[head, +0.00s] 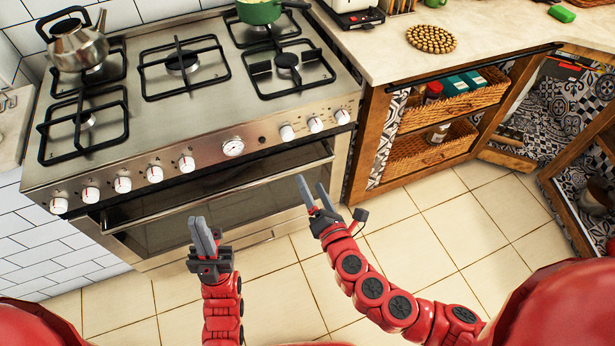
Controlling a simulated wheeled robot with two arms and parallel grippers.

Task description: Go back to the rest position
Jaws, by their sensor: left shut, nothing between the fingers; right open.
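My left gripper (202,236) is in the lower middle of the head view, in front of the oven door. Its two grey fingers are together and hold nothing. My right gripper (313,194) is further right, near the right edge of the oven front. Its fingers are apart, with nothing between them. Both red arms reach in from the bottom of the view. Neither gripper appears to hold or touch any object.
The stove (180,110) with its oven (220,195) stands directly ahead. A kettle (77,42) and a green pot (259,10) stand on it. Open wooden shelving with wicker baskets (432,146) is at right, below a counter (470,35). Tiled floor (425,232) is clear.

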